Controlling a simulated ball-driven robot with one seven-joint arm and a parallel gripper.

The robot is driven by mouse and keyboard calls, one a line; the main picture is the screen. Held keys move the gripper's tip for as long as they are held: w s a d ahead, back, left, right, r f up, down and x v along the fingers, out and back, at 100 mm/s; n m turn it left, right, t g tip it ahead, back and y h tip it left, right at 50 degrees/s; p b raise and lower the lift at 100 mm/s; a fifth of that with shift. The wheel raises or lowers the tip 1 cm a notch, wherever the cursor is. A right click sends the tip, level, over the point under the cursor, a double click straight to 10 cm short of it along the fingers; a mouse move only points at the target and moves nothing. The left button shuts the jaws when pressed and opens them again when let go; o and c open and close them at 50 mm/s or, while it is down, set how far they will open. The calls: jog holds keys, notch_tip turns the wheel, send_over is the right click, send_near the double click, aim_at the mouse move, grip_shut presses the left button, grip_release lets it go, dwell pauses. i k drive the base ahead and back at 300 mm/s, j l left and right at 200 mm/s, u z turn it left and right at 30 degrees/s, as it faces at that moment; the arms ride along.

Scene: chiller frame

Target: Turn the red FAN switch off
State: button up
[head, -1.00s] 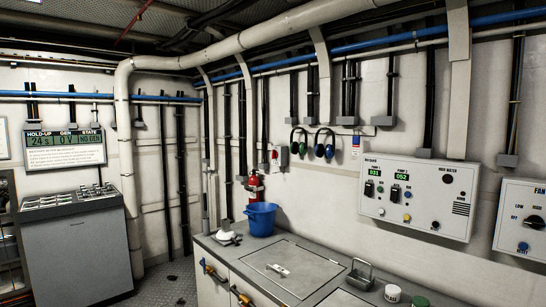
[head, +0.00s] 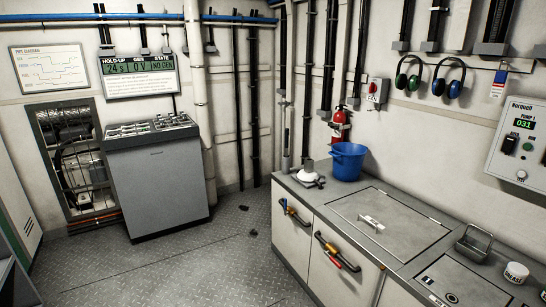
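A small grey box with a red switch (head: 373,87) is on the back wall, right of the black conduits and above the fire extinguisher. My gripper is not in view.
A grey counter (head: 350,262) with a hatch and bar handles runs along the right wall. A blue bucket (head: 348,162) stands on it near a red fire extinguisher (head: 340,125). A grey console (head: 160,185) stands at the left. The metal floor (head: 215,255) between them is mostly clear.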

aim_at(373, 88)
jog(key=i+u, duration=0.15)
jog(key=i, duration=0.8)
jog(key=i+u, duration=0.2)
jog(key=i, duration=0.8)
